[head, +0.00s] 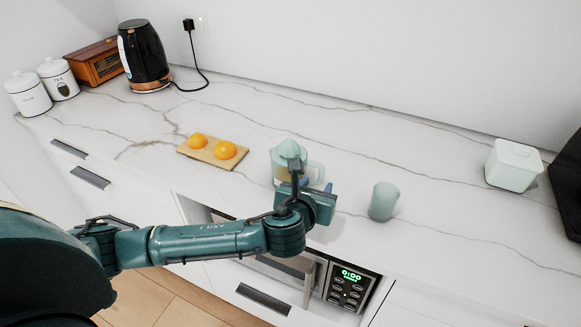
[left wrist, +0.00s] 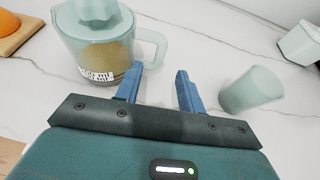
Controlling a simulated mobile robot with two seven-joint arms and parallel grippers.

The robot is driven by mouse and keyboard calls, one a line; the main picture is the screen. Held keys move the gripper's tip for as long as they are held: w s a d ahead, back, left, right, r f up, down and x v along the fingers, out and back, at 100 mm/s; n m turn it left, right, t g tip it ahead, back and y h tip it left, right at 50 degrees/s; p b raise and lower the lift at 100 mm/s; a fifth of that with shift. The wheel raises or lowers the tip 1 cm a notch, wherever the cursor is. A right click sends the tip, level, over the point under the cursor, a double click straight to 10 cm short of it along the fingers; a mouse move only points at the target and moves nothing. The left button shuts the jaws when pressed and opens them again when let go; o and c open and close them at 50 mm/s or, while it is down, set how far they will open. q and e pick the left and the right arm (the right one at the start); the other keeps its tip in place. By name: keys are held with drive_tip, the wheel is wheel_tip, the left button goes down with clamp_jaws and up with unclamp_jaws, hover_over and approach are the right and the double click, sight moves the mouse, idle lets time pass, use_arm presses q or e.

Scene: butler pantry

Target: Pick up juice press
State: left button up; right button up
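The juice press (head: 287,155) is a pale green, see-through jug with a ribbed reamer on top and a loop handle on its right. It stands upright on the marble counter, its lower part partly hidden by my left arm. In the left wrist view the juice press (left wrist: 100,48) shows yellowish contents and measuring marks. My left gripper (head: 316,185) is beside the handle at the front. In the left wrist view its blue fingers (left wrist: 159,69) are apart, with nothing seen gripped. The handle appears just beyond the fingertips; contact cannot be told. My right gripper is not in view.
A pale green cup (head: 383,201) stands right of the gripper. A wooden board (head: 212,154) with orange halves lies to the left. A kettle (head: 143,57), canisters (head: 28,93) and a wooden box (head: 97,63) stand back left. A lidded container (head: 513,166) stands right. Counter behind the press is clear.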

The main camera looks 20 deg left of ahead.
sight(320, 177)
use_arm(q)
drive_tip(key=shift+x, duration=1.9)
drive_tip(key=shift+w+a+r, duration=0.1)
drive_tip(key=shift+r, duration=0.05)
drive_tip(key=shift+c, duration=0.5)
clamp_jaws()
